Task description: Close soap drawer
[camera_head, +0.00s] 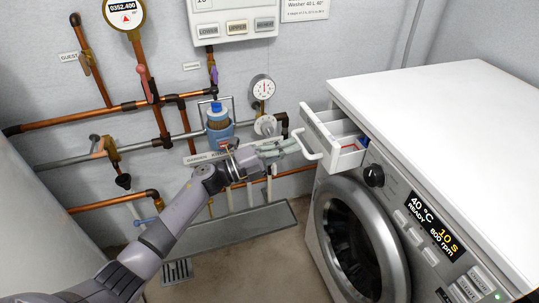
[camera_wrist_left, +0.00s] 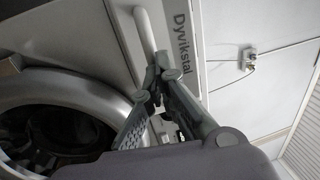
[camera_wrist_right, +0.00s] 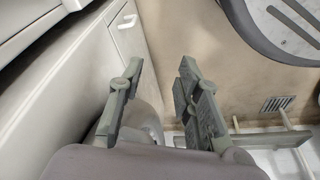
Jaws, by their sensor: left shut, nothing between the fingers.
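The white soap drawer (camera_head: 323,137) is pulled out of the washing machine's upper left corner, and its compartments show from above. Its front carries a white bar handle (camera_head: 304,147). In the left wrist view the drawer front (camera_wrist_left: 186,45), lettered "Dyvikstal", and the handle (camera_wrist_left: 146,32) are close ahead. My left gripper (camera_head: 293,145) is shut and empty, its fingertips at the handle; the tips also show in the left wrist view (camera_wrist_left: 158,68). I cannot tell whether they touch it. My right gripper (camera_wrist_right: 160,70) is open and empty, away from the drawer.
The washing machine (camera_head: 430,100) has a round door (camera_head: 360,235) below the drawer and a control panel to the right. A grey floor trough (camera_head: 235,228) lies below.

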